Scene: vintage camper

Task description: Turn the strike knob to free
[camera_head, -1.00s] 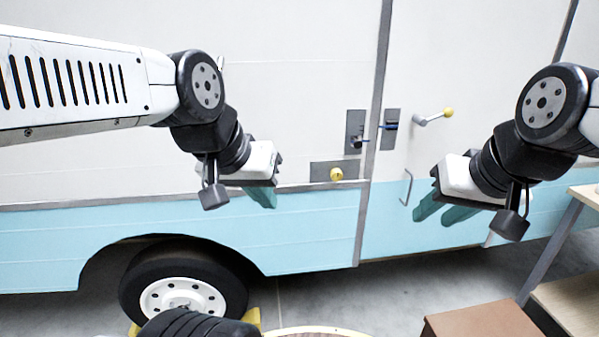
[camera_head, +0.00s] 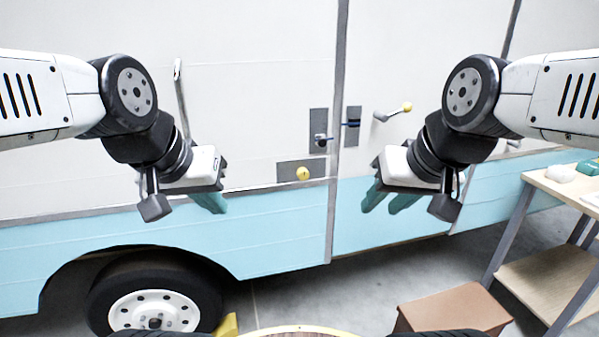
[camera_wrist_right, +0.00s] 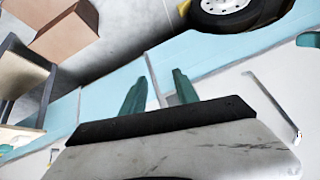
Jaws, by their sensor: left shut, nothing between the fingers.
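A round yellow knob (camera_head: 303,173) sits on a grey plate (camera_head: 287,172) on the camper's side, left of the door seam. Which fitting is the strike knob is not marked; this knob looks likely. Above it are a dark latch plate (camera_head: 318,125) and, across the seam, another plate (camera_head: 352,122) with a blue piece. My left gripper (camera_head: 212,203) is shut and empty, left of and below the knob, apart from it. My right gripper (camera_head: 388,200) is open and empty, right of the knob in front of the door; its spread fingers show in the right wrist view (camera_wrist_right: 158,92).
A lever with a yellow ball end (camera_head: 406,107) sticks out from the door. A grey bar handle (camera_head: 181,95) is on the left wall. A wooden table (camera_head: 545,195) stands at the right, a brown box (camera_head: 455,308) on the floor. A wheel (camera_head: 155,311) is lower left.

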